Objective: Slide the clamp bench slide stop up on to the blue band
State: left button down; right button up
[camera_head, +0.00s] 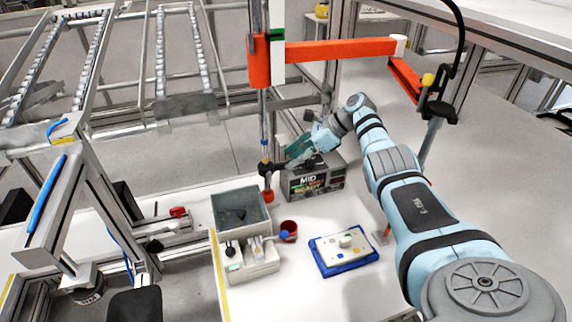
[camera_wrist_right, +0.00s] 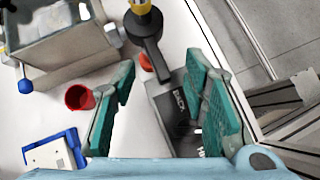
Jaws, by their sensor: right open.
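The slide stop (camera_head: 266,169) is a black collar with a black lever, low on the upright post (camera_head: 262,115) in the head view. A narrow blue band (camera_head: 264,144) shows on the post a little above it. My right gripper (camera_head: 287,158) has teal fingers and comes in from the right, close to the stop. In the right wrist view the fingers (camera_wrist_right: 160,62) are spread, and the stop's black lever (camera_wrist_right: 152,52) points into the gap between them. I cannot tell whether a finger touches it. My left gripper is not in view.
A grey box with a display (camera_head: 313,180) stands just under my right gripper. The post's orange foot (camera_head: 267,196) is beside it. A grey bin (camera_head: 240,222), red cup (camera_head: 289,228) and blue-edged tray (camera_head: 322,262) stand nearer. An orange arm (camera_head: 340,49) extends from the post above.

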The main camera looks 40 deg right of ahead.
jog(key=shift+b+x, duration=0.3)
jog(key=shift+x, duration=0.65)
jog(key=shift+w+a+f, duration=0.2)
jog(key=shift+c, duration=0.5)
jog(key=shift+s+r, duration=0.1)
grip_shut()
notch_tip(320, 180, up, 9)
jog(key=p, duration=0.9)
jog(key=shift+f, duration=0.35)
jog(key=shift+o, duration=0.5)
grip_release()
